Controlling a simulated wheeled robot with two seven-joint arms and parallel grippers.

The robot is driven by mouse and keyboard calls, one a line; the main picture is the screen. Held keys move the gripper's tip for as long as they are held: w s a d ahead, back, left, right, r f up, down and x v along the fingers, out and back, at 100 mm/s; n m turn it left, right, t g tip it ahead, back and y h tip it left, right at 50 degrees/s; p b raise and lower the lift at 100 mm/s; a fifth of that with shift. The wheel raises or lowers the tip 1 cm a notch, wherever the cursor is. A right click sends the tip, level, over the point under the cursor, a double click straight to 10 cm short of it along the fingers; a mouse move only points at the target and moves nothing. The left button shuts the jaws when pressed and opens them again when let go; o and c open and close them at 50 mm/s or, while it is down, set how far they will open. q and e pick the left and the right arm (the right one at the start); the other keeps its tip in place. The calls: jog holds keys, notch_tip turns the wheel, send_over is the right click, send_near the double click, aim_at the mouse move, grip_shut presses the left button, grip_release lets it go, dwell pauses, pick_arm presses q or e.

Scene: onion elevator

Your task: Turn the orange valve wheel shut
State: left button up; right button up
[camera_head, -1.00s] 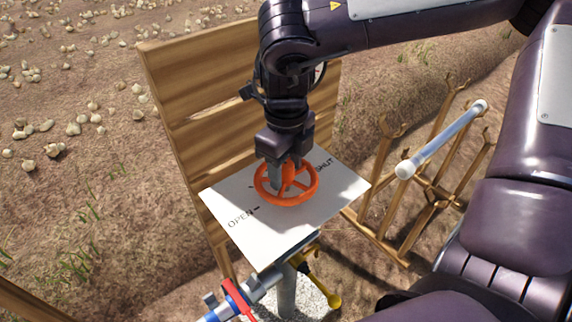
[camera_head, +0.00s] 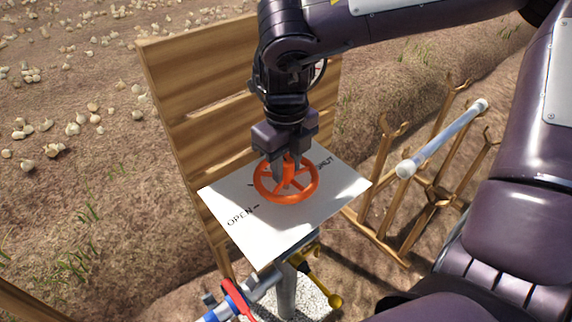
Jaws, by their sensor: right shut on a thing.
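The orange valve wheel (camera_head: 287,197) lies flat above a white plate (camera_head: 275,227) in the middle of the view. The plate reads OPEN at its left and SHUT at its upper right. My right gripper (camera_head: 290,174) points down from above and is shut on the wheel at its hub area. The fingers partly cover the far part of the wheel and the marks behind it. My left gripper is not in view.
A slatted wooden board (camera_head: 190,95) stands behind the plate. Below are pipes with a red handle (camera_head: 238,299) and a yellow handle (camera_head: 322,288). A wooden rack (camera_head: 375,230) holding a grey tube (camera_head: 440,140) stands at the right. Onions lie on the soil at upper left.

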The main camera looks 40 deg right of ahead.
jog(key=m+b, duration=0.1)
jog(key=m, duration=0.2)
jog(key=shift+f+m, duration=0.1)
jog(key=shift+m, duration=0.2)
jog(key=m+b, duration=0.4)
jog(key=m, duration=0.5)
jog(key=shift+m, duration=0.3)
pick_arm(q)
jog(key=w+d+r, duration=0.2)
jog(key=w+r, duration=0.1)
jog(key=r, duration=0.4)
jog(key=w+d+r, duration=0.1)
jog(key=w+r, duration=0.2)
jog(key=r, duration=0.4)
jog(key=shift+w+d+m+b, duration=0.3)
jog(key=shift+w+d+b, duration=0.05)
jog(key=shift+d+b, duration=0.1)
pick_arm(e)
jog(key=shift+m, duration=1.3)
jog(key=o, duration=1)
